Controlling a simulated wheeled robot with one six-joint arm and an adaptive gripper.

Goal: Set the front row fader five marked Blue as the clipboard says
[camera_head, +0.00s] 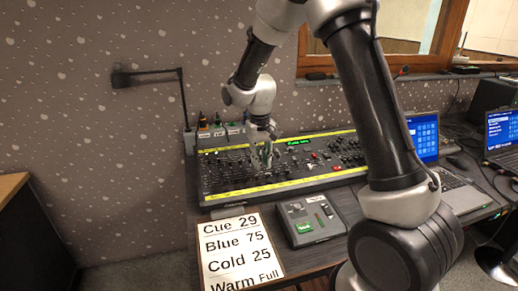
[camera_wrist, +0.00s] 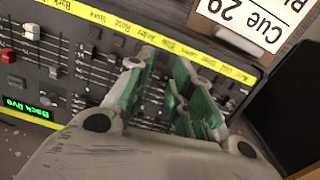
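The lighting desk (camera_head: 215,188) is a dark console with rows of faders and yellow label strips. In the wrist view its faders (camera_wrist: 92,68) run in slots beside a yellow strip (camera_wrist: 130,32) of small names; one near the gripper seems to read Blue, but it is blurred. The clipboard (camera_head: 240,250) reads Cue 29, Blue 75, Cold 25, Warm Full; its corner also shows in the wrist view (camera_wrist: 245,18). My gripper (camera_head: 265,160) is low over the fader area. In the wrist view its green fingers (camera_wrist: 165,62) are apart, with a gap; they hide the faders beneath, and contact is unclear.
A small grey box (camera_head: 310,220) with a green-lit part stands right of the clipboard. A laptop (camera_head: 425,140) is at the right. A desk display (camera_wrist: 25,107) reads Back live.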

